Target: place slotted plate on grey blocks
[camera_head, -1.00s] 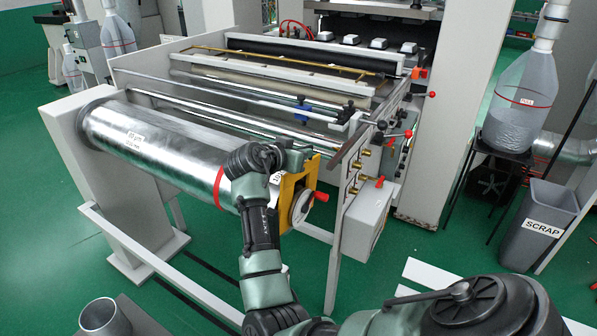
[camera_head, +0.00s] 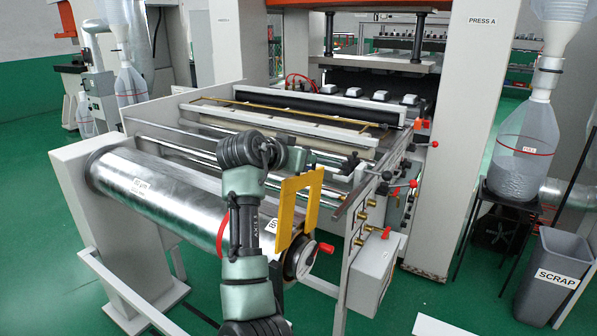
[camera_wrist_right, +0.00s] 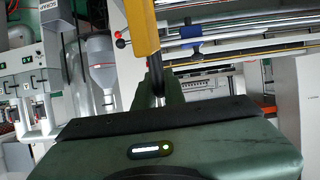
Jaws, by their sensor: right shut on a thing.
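The slotted plate (camera_head: 286,208) is yellow, with a wide slot open at the bottom. My right gripper (camera_head: 308,164) is shut on its upper part and holds it upright, in front of the right end of the metal foil roll (camera_head: 172,196). Its lower end overlaps the roll's end in the picture; I cannot tell whether they touch. In the right wrist view, part of the yellow plate (camera_wrist_right: 143,30) rises from between my fingers (camera_wrist_right: 157,92). I cannot make out the grey blocks for certain. My left gripper is out of view.
A grey pedestal (camera_head: 118,225) carries the roll's left end. A red handle (camera_head: 326,248) and a grey box (camera_head: 371,270) are close to the plate. The press frame is behind.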

